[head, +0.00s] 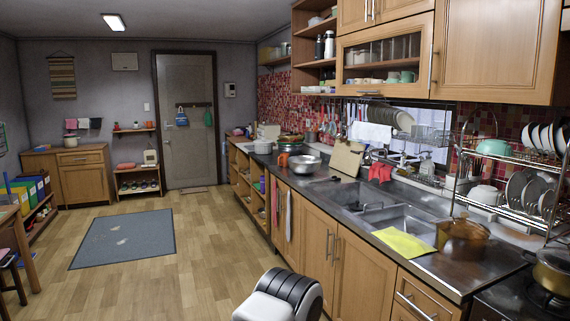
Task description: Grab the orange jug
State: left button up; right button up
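A small orange vessel (283,160), which looks like the orange jug, stands on the far part of the counter. It is just left of a shiny metal bowl (306,164) and in front of stacked pans. It is small in this view, so its handle and spout are hard to make out. Neither of my grippers shows in the head view.
The wooden floor (190,245) left of the cabinets is open, with a grey mat (125,238).

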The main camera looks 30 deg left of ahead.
aim_at(284, 156)
jog(key=i+j+u, duration=1.3)
jog(key=i+u, duration=0.2)
jog(key=i+j, duration=0.15)
jog(key=i, duration=0.45)
jog(key=i+j, duration=0.1)
jog(key=i, duration=0.55)
jog(key=i+j+z, duration=0.1)
jog(key=i, duration=0.5)
